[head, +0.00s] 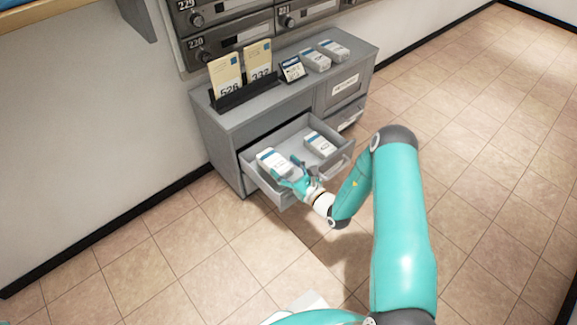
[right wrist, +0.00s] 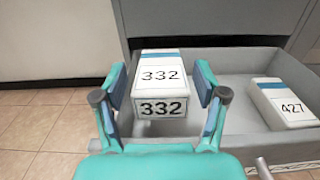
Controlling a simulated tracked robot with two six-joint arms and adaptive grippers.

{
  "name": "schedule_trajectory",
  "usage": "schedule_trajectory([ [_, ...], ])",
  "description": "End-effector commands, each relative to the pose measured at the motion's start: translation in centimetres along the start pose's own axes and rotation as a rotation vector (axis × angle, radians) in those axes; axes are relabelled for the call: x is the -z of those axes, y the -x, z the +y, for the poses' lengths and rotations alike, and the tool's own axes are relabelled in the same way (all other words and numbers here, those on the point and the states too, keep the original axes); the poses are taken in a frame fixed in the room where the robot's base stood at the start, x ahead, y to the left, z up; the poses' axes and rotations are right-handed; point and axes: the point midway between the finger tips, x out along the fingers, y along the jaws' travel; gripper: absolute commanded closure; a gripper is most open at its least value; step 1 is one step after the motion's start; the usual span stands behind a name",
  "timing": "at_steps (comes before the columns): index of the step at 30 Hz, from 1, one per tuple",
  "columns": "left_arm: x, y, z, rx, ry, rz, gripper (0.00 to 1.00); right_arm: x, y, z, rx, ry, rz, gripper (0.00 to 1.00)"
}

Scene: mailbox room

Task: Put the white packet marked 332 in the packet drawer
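The white packet marked 332 (head: 271,161) is at the left end of the open grey packet drawer (head: 298,146). In the right wrist view the packet (right wrist: 160,78) shows 332 on its top and its near end. I cannot tell whether it rests on the drawer floor. My right gripper (head: 290,176) reaches in over the drawer front. Its fingers (right wrist: 160,92) stand on both sides of the packet, with narrow gaps visible. A packet marked 427 (right wrist: 286,102) lies at the drawer's right, also in the head view (head: 320,143). My left gripper is not in view.
On the cabinet top (head: 222,119) stand a dark holder with two cream envelopes (head: 259,62), a small sign (head: 293,69) and two white-grey packets (head: 316,60). Mailboxes (head: 230,39) hang above. The drawer floor between the packets is clear.

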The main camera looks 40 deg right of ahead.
Motion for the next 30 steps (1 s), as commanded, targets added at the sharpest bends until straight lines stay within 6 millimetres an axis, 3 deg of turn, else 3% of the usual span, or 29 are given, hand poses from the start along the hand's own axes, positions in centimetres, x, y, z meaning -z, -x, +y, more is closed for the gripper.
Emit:
schedule_trajectory([
  [3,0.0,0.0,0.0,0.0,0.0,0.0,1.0,0.0,0.0,0.0,-0.001,0.0,0.0,0.07],
  [17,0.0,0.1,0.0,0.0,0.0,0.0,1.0,0.1,0.9,0.0,-0.001,-0.001,0.003,0.07],
  [30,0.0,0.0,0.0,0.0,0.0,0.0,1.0,0.2,8.9,-0.1,0.004,-0.003,0.004,0.07],
])
